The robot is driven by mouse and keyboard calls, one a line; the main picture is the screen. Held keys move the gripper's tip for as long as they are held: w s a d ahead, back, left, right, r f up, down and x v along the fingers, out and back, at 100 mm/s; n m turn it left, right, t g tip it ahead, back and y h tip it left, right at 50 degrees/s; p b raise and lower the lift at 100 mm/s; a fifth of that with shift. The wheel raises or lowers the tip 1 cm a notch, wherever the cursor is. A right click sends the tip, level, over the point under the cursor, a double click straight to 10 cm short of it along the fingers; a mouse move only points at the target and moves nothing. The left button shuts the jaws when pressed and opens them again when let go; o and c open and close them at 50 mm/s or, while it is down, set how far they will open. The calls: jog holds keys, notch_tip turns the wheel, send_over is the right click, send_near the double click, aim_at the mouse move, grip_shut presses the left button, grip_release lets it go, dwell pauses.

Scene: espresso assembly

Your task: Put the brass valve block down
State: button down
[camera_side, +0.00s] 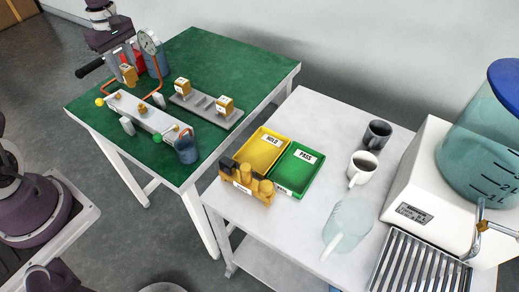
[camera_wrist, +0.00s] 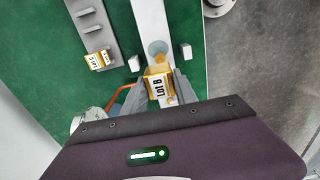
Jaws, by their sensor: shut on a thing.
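The brass valve block (camera_wrist: 158,88), with a "LOT B" label, is between the two fingers of my gripper (camera_wrist: 160,83) in the wrist view. In the side view the block (camera_side: 129,76) shows at the upper left, with my gripper (camera_side: 128,67) shut on it, near the far end of the pale fixture bar (camera_side: 142,111). I cannot tell whether its underside touches anything. The grey slotted rack (camera_side: 206,109) holds two other brass blocks, one at its far end (camera_side: 182,86) and one at its near end (camera_side: 225,105), with free slots between them.
A pressure gauge (camera_side: 149,41) and orange tubing (camera_side: 160,84) stand close to my gripper. A yellow HOLD tray (camera_side: 262,150) and a green PASS tray (camera_side: 297,170), both empty, lie on the white table (camera_side: 300,120).

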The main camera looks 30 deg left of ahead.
dwell(0.3)
jog(key=w+d+f+m, duration=0.1)
jog(key=w+d+m, duration=0.4)
jog(key=d, duration=0.5)
jog(key=w+d+f+m, duration=0.1)
jog(key=w+d+m, duration=0.3)
jog(key=d, duration=0.5)
jog(key=d+f+m, duration=0.1)
jog(key=d+m, duration=0.8)
jog(key=d, duration=1)
jog(key=f, duration=0.7)
jog(key=d+f, duration=0.1)
jog(key=f, duration=0.2)
jog(key=shift+f, duration=0.35)
jog(key=c, duration=1)
grip_release()
jog(key=shift+o, duration=0.2)
